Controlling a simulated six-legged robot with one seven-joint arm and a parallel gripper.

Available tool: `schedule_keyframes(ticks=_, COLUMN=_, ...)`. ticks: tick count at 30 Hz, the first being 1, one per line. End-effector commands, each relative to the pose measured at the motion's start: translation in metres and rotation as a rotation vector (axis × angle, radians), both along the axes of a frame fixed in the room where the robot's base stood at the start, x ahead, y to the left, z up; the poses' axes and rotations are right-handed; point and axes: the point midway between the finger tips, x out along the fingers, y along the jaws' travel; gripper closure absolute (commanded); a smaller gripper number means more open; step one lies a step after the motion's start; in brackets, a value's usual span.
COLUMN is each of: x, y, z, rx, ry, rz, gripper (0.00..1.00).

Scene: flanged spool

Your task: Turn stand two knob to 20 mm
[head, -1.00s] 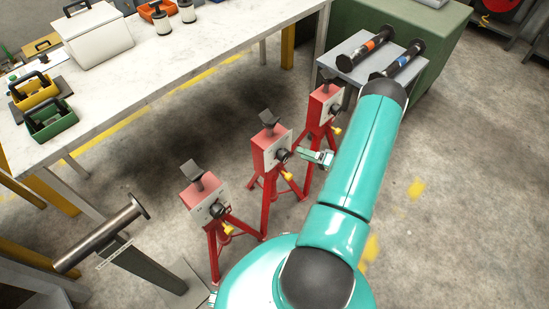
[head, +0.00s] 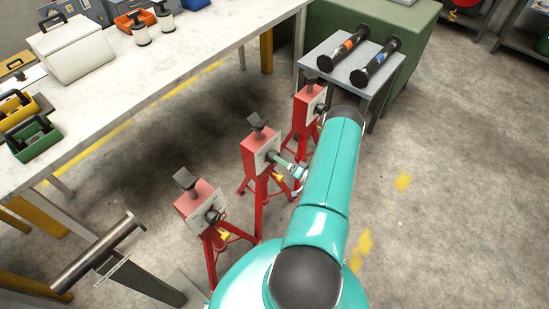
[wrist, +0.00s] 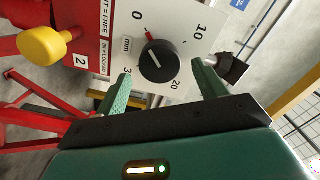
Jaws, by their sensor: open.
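Stand two (head: 257,148) is the middle one of three red stands in the head view. A red mark at the knob's edge lies toward the 0; the 30 is partly hidden by a finger. My gripper (wrist: 160,72) is open, with one green finger on each side of the knob. I cannot tell whether either finger touches it. In the head view my gripper (head: 289,168) is at the knob's side of stand two.
A yellow plunger (wrist: 43,46) marked OUT = FREE, IN = LOCKED sticks out beside the knob. The other red stands (head: 197,205) (head: 305,108) flank stand two. A grey table (head: 345,78) holds two dark spools. A white workbench (head: 190,70) runs behind. Floor at right is clear.

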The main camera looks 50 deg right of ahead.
Motion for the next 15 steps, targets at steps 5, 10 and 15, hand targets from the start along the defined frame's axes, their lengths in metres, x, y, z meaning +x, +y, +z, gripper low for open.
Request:
schedule_keyframes(ticks=5, x=0.030, y=0.005, z=0.000, rx=-0.001, ry=-0.001, rz=0.003, gripper=0.29)
schedule_keyframes(ticks=10, x=0.041, y=0.007, z=0.000, rx=-0.001, ry=0.000, rz=0.001, gripper=0.29)
schedule_keyframes(ticks=15, x=0.042, y=0.007, z=0.000, rx=0.000, ry=0.000, rz=0.001, gripper=0.29)
